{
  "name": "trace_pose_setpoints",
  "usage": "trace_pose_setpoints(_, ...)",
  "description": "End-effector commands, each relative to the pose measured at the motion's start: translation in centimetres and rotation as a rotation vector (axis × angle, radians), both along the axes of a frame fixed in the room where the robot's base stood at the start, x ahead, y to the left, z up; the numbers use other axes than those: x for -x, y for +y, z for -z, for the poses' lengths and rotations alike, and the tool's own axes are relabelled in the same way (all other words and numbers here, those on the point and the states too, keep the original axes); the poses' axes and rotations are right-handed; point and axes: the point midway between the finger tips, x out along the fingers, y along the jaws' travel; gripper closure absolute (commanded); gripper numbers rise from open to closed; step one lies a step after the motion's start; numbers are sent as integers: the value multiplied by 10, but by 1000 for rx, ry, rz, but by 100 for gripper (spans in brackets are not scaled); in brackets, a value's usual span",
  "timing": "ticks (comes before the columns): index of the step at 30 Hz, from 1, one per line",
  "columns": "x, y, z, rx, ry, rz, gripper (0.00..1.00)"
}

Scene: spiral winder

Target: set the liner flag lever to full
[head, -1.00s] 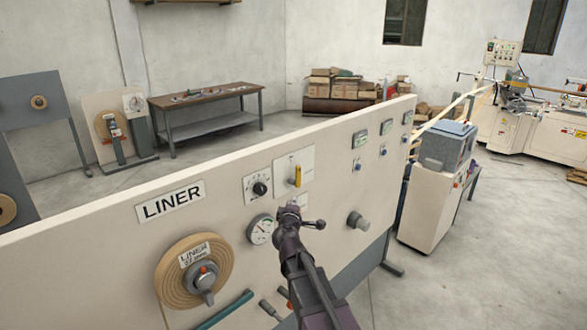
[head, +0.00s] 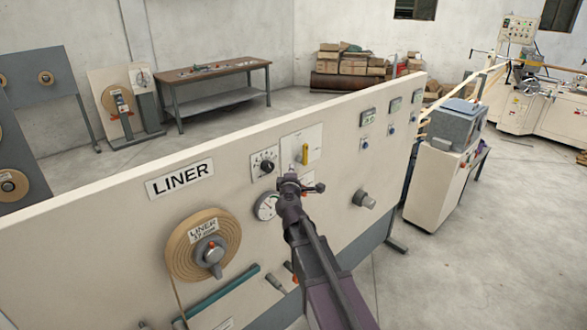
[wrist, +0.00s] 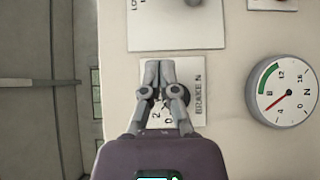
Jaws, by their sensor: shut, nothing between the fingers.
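A white plate (head: 292,140) on the cream panel carries a yellow lever (head: 305,154), which stands about upright. Its exact setting cannot be read. My gripper (head: 303,176) is shut and empty, in front of the panel and below the lever in the head view. In the wrist view my gripper (wrist: 166,68) lies over the plate marked BRAKE N (wrist: 200,103) and hides its knob. A larger white plate (wrist: 160,35), apparently the lever's, is cut off at the top there, with a grey round part (wrist: 193,2). The yellow of the lever does not show there.
A dial knob (head: 266,167) and a round gauge (head: 266,205) are left of the lever. The gauge (wrist: 283,91) is at right in the wrist view. A tape roll (head: 180,247) and a dark grey knob (head: 364,200) stick out from the panel.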

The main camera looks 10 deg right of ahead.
Motion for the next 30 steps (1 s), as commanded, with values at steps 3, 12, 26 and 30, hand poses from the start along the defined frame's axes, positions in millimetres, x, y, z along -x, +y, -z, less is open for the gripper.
trace_pose_setpoints(3,-15,-2,0,0,0,1,100)
trace_pose_setpoints(12,-60,-8,0,0,0,0,100)
trace_pose_setpoints(26,-106,-38,0,0,0,1,100)
trace_pose_setpoints(30,-110,-44,0,0,0,0,100)
